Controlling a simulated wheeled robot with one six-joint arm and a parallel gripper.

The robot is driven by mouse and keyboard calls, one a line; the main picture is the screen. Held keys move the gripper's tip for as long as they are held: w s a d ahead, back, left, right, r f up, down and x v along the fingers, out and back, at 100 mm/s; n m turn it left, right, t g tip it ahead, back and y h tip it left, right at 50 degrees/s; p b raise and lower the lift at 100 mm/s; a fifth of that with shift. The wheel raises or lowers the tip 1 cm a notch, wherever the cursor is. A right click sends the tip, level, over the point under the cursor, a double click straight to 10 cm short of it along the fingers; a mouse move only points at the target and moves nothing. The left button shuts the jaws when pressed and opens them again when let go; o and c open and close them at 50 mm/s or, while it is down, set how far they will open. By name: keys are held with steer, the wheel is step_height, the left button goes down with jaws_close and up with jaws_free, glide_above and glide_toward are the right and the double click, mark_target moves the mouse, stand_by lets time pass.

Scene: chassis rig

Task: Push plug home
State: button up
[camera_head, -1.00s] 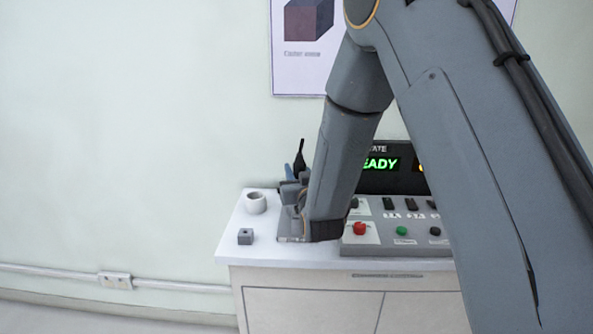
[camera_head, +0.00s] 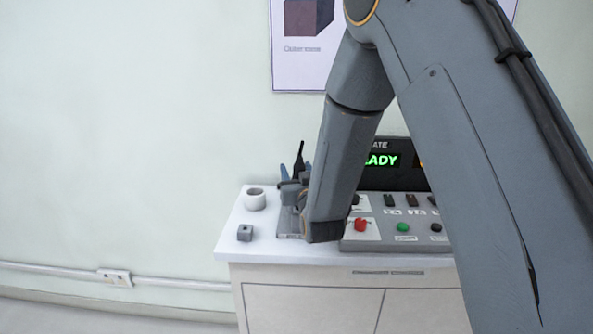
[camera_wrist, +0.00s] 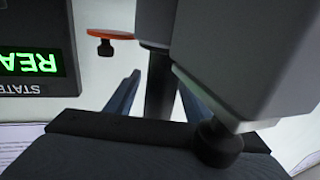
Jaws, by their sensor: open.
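My gripper (camera_wrist: 158,88) is open in the wrist view, with blue-grey fingers apart on either side of a dark upright post (camera_wrist: 160,75). Gaps show between post and fingers. A large grey block (camera_wrist: 245,55) stands close on the right and covers part of the view. In the head view my wrist is low over the bench beside a grey fixture (camera_head: 287,222), and my arm hides most of the gripper area. I cannot make out a plug or its socket for certain; the post may be part of it.
A white bench top (camera_head: 270,248) carries a white cup (camera_head: 255,199) and a small grey block with a hole (camera_head: 245,233). A control panel (camera_head: 385,237) with a red button (camera_head: 361,225) stands right of my wrist. A lit display (camera_head: 381,160) is behind. An orange disc (camera_wrist: 110,33) shows nearby.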

steer(key=b+v, duration=0.1)
steer(key=v, duration=0.6)
steer(key=shift+s, duration=0.2)
steer(key=shift+d, duration=0.1)
